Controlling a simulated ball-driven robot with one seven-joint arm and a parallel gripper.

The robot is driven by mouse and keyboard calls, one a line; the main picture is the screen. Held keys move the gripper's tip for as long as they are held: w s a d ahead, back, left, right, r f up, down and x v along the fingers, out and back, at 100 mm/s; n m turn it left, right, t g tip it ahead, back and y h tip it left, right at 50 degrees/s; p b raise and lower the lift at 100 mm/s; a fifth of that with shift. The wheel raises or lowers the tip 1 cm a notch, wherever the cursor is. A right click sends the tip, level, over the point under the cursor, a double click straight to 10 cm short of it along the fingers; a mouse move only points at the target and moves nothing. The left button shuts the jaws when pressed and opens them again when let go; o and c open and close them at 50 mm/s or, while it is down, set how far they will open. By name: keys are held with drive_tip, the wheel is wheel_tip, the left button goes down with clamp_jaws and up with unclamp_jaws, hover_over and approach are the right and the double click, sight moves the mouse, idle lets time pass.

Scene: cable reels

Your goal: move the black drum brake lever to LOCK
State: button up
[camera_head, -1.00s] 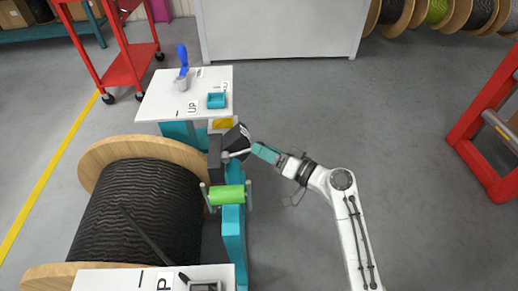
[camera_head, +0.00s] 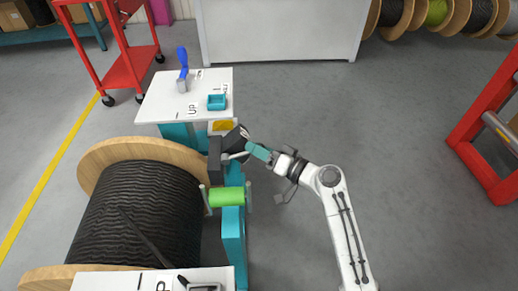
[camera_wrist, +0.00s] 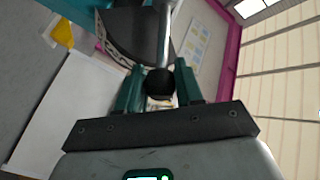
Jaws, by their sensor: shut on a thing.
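The black drum (camera_head: 145,215), a large cable reel with wooden flanges, sits in a teal stand at the left of the head view. Its brake lever (camera_head: 236,156) is a metal rod sticking out to the right beside a black quadrant plate (camera_head: 236,139). In the wrist view the rod (camera_wrist: 164,35) ends in a black ball knob (camera_wrist: 160,82) between my fingers. My gripper (camera_head: 251,149) reaches in from the right, shut on the knob; it also shows in the wrist view (camera_wrist: 159,85). I cannot read a LOCK mark on the plate (camera_wrist: 122,42).
A green roller (camera_head: 227,196) is just below the lever. A white panel with a blue handle (camera_head: 183,62) and a teal box (camera_head: 216,101) lies above it. A red cart (camera_head: 128,68) stands behind, a red frame (camera_head: 485,125) far right.

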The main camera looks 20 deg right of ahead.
clamp_jaws()
